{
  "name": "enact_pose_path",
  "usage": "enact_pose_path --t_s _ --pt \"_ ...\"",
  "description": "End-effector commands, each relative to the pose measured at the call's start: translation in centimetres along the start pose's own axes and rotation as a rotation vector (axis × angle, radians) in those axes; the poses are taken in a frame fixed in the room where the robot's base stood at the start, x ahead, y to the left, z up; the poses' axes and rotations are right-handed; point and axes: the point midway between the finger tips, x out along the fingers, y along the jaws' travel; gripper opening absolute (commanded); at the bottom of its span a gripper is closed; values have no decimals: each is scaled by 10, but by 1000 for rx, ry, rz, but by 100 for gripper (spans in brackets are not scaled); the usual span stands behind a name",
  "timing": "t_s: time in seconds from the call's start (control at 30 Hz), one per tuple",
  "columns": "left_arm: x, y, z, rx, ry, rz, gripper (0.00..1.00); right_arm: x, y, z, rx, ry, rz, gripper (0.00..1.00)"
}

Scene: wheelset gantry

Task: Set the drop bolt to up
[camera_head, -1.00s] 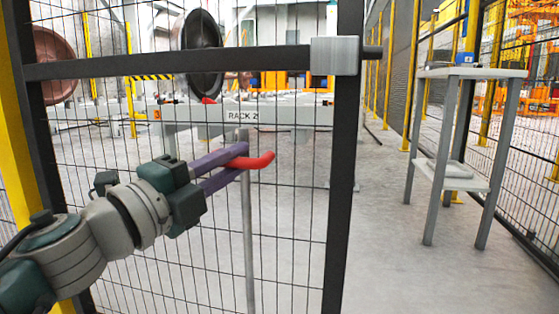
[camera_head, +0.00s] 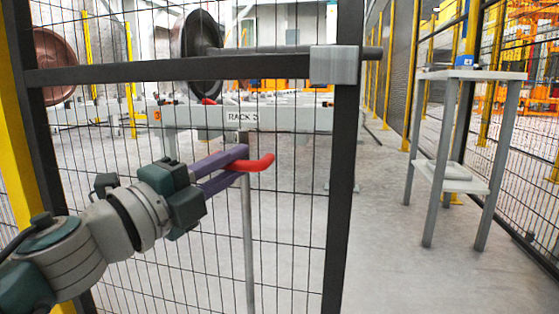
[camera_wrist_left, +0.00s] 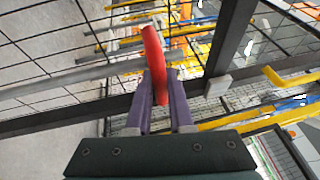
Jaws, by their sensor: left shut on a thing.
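The drop bolt is a grey vertical rod (camera_head: 248,250) at the mesh gate, with a red handle (camera_head: 259,163) near its top. My left gripper (camera_head: 243,165) has its purple fingers at the handle, one above and one below, and is shut on it. The red tip sticks out to the right of the fingers. In the left wrist view the red handle (camera_wrist_left: 154,52) stands between the two fingers (camera_wrist_left: 162,98), and the grey rod (camera_wrist_left: 65,80) runs off to the left. The rod's lower end is out of view. My right gripper is not in view.
The gate has a dark crossbar (camera_head: 140,72) with a grey block (camera_head: 334,65) at its right post (camera_head: 343,190). A grey table (camera_head: 470,74) stands at the right. Behind the mesh are a rack labelled RACK 2 (camera_head: 285,118) and wheels.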

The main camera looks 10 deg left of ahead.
Motion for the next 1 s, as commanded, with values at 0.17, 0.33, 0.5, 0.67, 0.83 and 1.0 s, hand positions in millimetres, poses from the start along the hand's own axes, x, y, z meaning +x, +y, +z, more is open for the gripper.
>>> enact_pose_path --t_s 0.17,0.33,0.5,0.67,0.83,1.0 --pt "9 -50 4 3 1 -13 0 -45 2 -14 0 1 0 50" --pt "11 -67 5 3 0 -12 0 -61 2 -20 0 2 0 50" --pt "12 -68 5 3 0 -15 0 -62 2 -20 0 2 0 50" --pt "12 -69 5 3 1 -19 0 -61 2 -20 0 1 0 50" --pt "12 -69 5 3 1 -19 32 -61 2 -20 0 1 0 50" --pt "12 -67 5 2 0 -15 32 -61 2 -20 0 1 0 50"
